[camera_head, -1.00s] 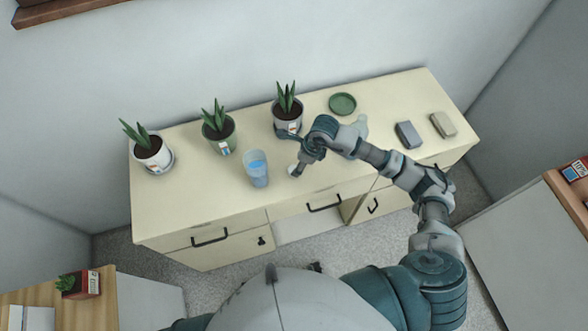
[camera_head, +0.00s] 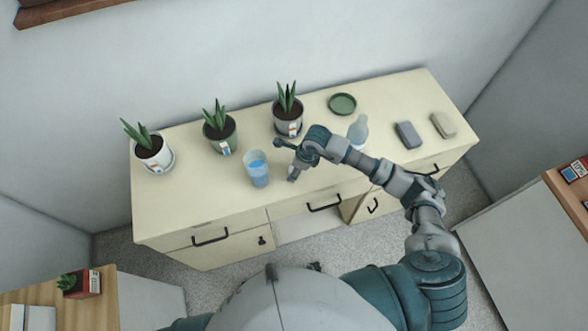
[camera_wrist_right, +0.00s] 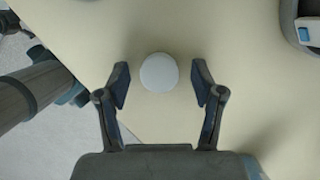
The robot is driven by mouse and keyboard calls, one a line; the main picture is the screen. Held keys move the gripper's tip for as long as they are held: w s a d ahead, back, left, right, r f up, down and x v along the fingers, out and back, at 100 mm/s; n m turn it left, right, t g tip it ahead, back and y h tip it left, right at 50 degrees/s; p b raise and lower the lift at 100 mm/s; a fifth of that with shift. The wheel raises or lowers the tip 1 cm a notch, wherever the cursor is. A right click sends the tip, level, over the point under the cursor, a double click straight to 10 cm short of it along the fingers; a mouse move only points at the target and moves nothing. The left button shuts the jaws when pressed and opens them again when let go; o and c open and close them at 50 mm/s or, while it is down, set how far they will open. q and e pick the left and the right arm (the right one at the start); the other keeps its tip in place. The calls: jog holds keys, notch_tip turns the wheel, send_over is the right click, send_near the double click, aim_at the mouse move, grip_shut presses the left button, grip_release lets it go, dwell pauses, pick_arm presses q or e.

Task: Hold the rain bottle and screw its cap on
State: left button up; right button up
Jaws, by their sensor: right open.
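The rain bottle (camera_head: 358,132), pale and translucent, stands upright on the cream cabinet behind my right arm, which partly hides its lower part. A round white disc (camera_wrist_right: 159,72), which looks like the cap, lies on the cabinet top in the right wrist view. My right gripper (camera_head: 292,174) hangs over the cabinet's front part, right of the blue cup. In the wrist view its two fingers (camera_wrist_right: 161,86) are open on either side of the disc, with a gap on each side. My left gripper is not in view.
A blue cup (camera_head: 258,170) stands close left of my right gripper. Potted plants (camera_head: 288,120) line the back of the cabinet (camera_head: 190,205). A green dish (camera_head: 342,103), a dark grey block (camera_head: 408,134) and a beige block (camera_head: 443,124) are to the right. The front left top is clear.

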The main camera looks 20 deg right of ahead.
aim_at(292, 169)
jog(key=c, duration=0.8)
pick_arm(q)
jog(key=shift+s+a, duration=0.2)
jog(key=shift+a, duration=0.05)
pick_arm(e)
jog(key=shift+o, duration=0.2)
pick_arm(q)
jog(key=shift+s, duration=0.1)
pick_arm(e)
jog(key=shift+r, duration=0.5)
jog(key=v, duration=0.2)
jog(key=shift+s+a+r, duration=0.1)
jog(key=shift+a+r, duration=0.05)
jog(key=shift+r, duration=0.2)
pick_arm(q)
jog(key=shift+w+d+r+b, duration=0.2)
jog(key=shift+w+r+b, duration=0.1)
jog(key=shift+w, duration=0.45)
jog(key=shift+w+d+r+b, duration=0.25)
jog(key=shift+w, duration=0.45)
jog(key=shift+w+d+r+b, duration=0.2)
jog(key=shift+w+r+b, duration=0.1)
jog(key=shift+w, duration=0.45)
pick_arm(e)
jog(key=s+d+r, duration=0.1)
jog(key=s, duration=1.4)
jog(key=shift+s+d+r, duration=0.2)
jog(key=shift+d+r, duration=0.05)
jog(key=shift+d, duration=0.1)
